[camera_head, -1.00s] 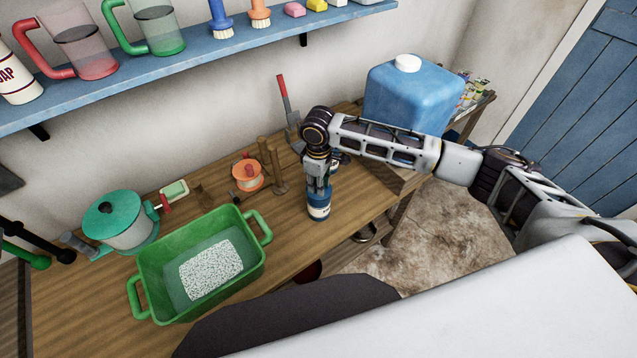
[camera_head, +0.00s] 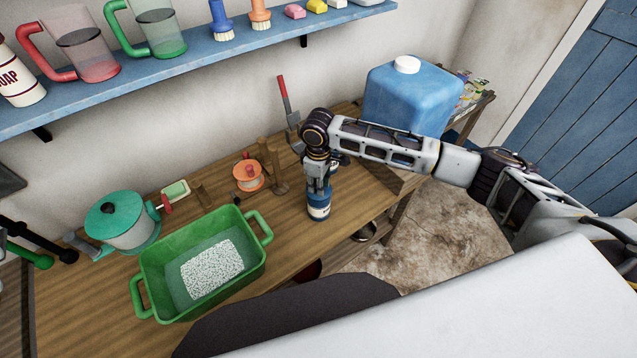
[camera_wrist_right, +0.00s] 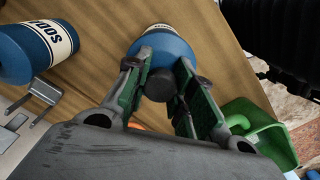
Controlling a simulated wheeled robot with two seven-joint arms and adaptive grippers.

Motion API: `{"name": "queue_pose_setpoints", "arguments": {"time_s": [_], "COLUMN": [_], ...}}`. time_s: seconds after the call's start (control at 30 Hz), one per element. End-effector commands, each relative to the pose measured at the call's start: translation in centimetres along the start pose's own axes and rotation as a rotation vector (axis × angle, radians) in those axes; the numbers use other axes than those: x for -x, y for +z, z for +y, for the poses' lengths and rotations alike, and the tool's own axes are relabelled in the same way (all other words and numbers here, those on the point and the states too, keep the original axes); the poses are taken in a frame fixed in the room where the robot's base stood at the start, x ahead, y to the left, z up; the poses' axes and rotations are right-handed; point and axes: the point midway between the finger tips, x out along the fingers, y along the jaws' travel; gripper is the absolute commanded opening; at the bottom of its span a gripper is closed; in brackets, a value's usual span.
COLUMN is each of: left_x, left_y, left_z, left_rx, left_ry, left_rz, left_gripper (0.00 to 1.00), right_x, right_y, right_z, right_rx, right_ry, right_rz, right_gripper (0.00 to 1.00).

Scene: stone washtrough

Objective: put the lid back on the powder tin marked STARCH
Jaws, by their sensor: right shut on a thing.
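A blue tin with a pale label band (camera_head: 318,211) stands upright on the wooden bench under my right gripper (camera_head: 318,180); its label is too small to read in the head view. In the right wrist view, my right gripper (camera_wrist_right: 165,92) is shut on the dark knob (camera_wrist_right: 160,84) of a blue lid (camera_wrist_right: 164,48). The lid is at the top of the tin; I cannot tell whether it is fully seated. A second blue tin, marked SODA (camera_wrist_right: 35,52), shows at the left of the wrist view. My left gripper is not in view.
A blue jerrycan (camera_head: 412,95) stands at the right. A blue shelf (camera_head: 200,62) runs above.

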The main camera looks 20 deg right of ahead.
Motion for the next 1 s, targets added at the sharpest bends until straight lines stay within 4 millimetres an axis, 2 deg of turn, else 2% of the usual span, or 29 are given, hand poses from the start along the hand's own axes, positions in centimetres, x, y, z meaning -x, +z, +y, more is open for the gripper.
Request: {"name": "queue_pose_setpoints", "arguments": {"time_s": [0.67,0.7,0.87,1.0], "left_x": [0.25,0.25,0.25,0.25], "left_y": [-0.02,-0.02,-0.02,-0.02], "left_z": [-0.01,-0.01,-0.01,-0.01], "left_rx": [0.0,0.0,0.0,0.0], "left_ry": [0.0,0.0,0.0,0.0], "left_rz": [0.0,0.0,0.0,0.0], "left_gripper": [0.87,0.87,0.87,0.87], "right_x": [0.0,-0.01,0.0,0.0], "right_y": [0.0,0.0,0.0,0.0], "right_z": [0.0,0.0,0.0,0.0], "right_rx": [0.0,0.0,0.0,0.0], "right_ry": [0.0,0.0,0.0,0.0], "right_rz": [0.0,0.0,0.0,0.0], "right_gripper": [0.0,0.29,0.49,0.49]}}
